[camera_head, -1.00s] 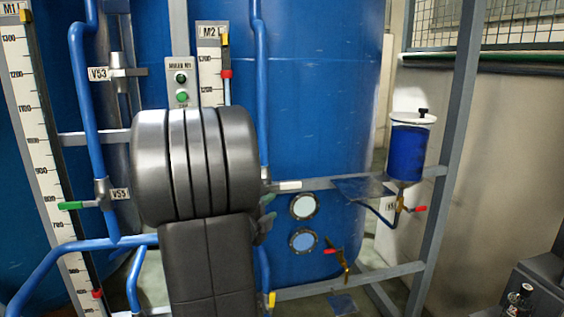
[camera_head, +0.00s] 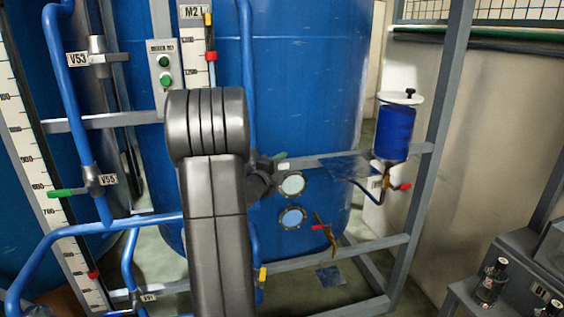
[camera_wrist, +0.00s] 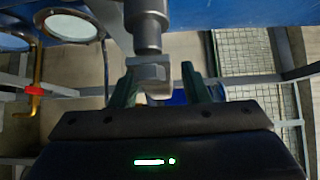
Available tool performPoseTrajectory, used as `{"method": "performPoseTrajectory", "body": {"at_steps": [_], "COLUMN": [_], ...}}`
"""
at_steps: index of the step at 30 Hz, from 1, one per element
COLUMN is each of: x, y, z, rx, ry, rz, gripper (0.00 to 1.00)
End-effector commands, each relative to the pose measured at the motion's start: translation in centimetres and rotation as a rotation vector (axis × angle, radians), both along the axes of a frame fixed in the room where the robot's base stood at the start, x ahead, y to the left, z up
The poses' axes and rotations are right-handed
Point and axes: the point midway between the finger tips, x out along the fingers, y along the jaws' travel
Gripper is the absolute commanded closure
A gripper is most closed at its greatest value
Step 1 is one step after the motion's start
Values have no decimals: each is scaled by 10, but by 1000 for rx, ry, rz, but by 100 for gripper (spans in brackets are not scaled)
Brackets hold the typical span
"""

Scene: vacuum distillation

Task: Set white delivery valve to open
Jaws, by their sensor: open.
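The white valve handle (camera_head: 283,166) shows as a small pale piece beside the pipe on the blue tank, partly hidden by my gripper. My gripper (camera_head: 277,158) is at its left end, largely hidden behind my arm. In the wrist view, my gripper (camera_wrist: 160,86) is open, with its two dark green fingers apart. A pale grey valve part (camera_wrist: 150,70) under a round metal fitting (camera_wrist: 148,25) reaches down between the fingers. I cannot tell whether a finger touches it, nor clearly which way the handle is turned.
A grey frame rail (camera_head: 345,158) runs beside the handle. Two round sight glasses (camera_head: 292,217) and a red-handled brass valve (camera_head: 325,232) are below right. A blue-filled vessel (camera_head: 396,133) hangs further right. Blue pipes (camera_head: 70,100) stand at left.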

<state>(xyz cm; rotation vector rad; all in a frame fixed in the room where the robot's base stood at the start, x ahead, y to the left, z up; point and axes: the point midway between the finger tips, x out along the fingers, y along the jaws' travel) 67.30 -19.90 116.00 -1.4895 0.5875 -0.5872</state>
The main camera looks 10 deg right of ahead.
Motion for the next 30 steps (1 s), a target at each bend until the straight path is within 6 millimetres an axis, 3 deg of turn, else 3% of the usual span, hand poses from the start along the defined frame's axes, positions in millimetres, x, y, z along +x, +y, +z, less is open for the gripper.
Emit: {"method": "performPoseTrajectory", "body": {"at_steps": [12,18,19,30], "x": [6,6,6,6], "y": [-6,-6,-6,-6], "z": [-1,-1,-1,-1], "rx": [1,1,1,-26], "ry": [1,1,1,-2], "rz": [0,0,0,0], "gripper": [58,97,100,100]}}
